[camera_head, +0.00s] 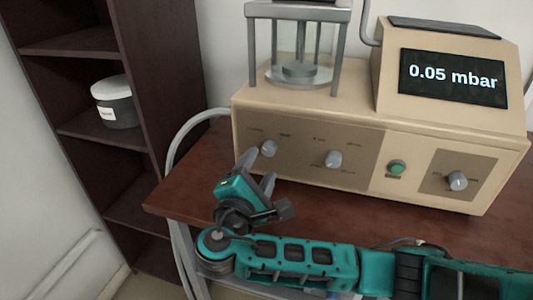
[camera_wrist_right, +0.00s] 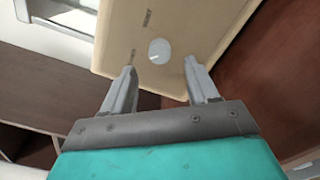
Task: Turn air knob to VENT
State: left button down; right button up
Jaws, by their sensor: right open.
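The beige machine (camera_head: 300,110) has a front panel with several round controls. The grey left knob (camera_head: 269,147) is at the left end, with small labels that I cannot read. A grey middle knob (camera_head: 333,158) and a grey right knob (camera_head: 457,180) sit further right. I cannot tell from the labels which is the air knob. My right gripper (camera_head: 258,170) is open and empty, just in front of and below the left knob. In the right wrist view, a pale round knob (camera_wrist_right: 159,51) shows beyond and between the open fingertips (camera_wrist_right: 160,70), apart from them. My left gripper is not in view.
A green button (camera_head: 397,167) sits between the middle and right knobs. The display (camera_head: 453,78) reads 0.05 mbar. The machine stands on a brown table (camera_head: 190,180). A grey hose (camera_head: 178,135) runs down at its left. A dark shelf (camera_head: 85,45) holds a lidded pot (camera_head: 115,105).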

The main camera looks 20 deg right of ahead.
aim_at(268, 152)
jog(key=x, duration=0.5)
jog(key=shift+w+d, duration=0.15)
jog(key=shift+w, duration=0.1)
jog(key=shift+c, duration=0.3)
jog(key=shift+c, duration=0.8)
jog(key=c, duration=0.8)
